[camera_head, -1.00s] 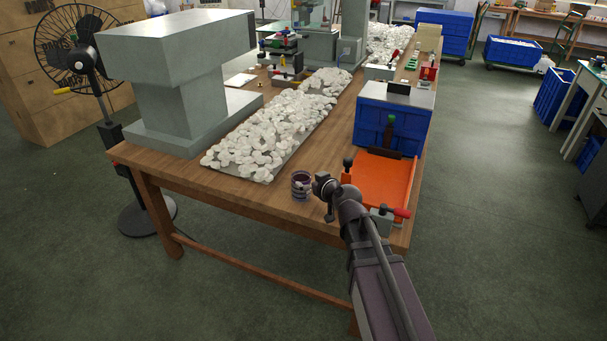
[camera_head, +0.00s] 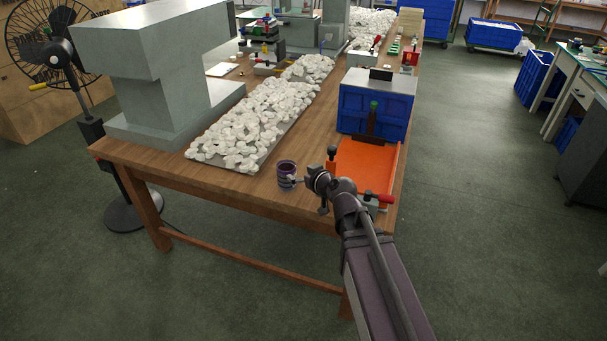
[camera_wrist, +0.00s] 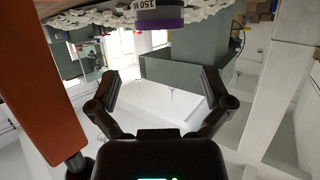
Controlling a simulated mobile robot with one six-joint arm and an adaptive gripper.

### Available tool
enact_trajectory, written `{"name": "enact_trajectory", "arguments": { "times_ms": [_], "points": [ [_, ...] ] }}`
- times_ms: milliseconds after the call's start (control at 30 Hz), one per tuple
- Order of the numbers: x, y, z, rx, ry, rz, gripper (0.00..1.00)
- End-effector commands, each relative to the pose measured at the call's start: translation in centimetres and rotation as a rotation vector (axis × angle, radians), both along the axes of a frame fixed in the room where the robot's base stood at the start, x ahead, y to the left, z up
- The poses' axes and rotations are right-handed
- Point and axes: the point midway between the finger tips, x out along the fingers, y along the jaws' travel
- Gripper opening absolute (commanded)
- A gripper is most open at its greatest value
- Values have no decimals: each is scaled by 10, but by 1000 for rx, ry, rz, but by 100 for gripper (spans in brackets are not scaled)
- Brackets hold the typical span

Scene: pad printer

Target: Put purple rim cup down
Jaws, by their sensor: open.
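The purple rim cup (camera_head: 287,168) stands upright on the wooden table (camera_head: 258,196) near its front edge, in front of the tray of white pieces. In the wrist view, which looks upside down, the cup (camera_wrist: 158,22) is at the top centre, cut off by the frame edge, its purple band lowest. My gripper (camera_head: 300,182) is just right of the cup in the head view. In the wrist view my gripper (camera_wrist: 157,88) has its two fingers wide apart with nothing between them; the cup is outside them.
An orange fixture (camera_head: 366,165) with clamps sits right of my gripper, with a blue bin (camera_head: 375,108) behind it. A tray of white pieces (camera_head: 245,135) lies behind the cup. A large grey machine (camera_head: 165,75) stands at left. Bare tabletop lies left of the cup.

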Motion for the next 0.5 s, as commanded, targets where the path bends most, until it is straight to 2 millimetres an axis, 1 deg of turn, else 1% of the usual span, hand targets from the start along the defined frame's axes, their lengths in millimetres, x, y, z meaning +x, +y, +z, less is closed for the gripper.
{"name": "enact_trajectory", "arguments": {
  "times_ms": [167, 267, 367, 500],
  "points": [
    [-2, -1, -3, -3, 16, 4, 100],
    [-6, -3, -8, -12, 49, 12, 100],
    [-13, -8, -18, -25, 110, 23, 100],
    [-27, -20, -38, -59, 240, 29, 100]
  ]
}}
